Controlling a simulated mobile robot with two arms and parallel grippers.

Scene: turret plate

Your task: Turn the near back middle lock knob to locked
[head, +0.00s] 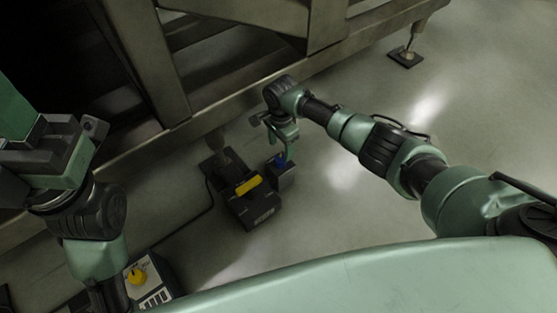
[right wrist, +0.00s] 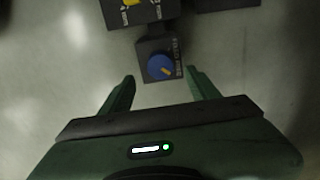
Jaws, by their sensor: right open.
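A blue knob (right wrist: 161,67) with a yellow pointer mark sits on top of a small dark box (right wrist: 148,45) in the right wrist view. The mark slants toward the upper right. White print runs along the box's right side, too small to read. In the head view the blue knob (head: 280,160) shows just below my right gripper (head: 285,137). My right gripper (right wrist: 160,77) is open, its fingertips on either side of the knob's box with gaps visible, holding nothing. My left arm's end (head: 62,145) is at the left edge of the head view; its fingers cannot be made out.
A larger dark box with a yellow bar (head: 248,185) stands beside the knob's box. A control box with a yellow knob (head: 137,275) is at lower left. A metal frame (head: 225,105) runs above and behind. Open floor (head: 340,215) lies to the right.

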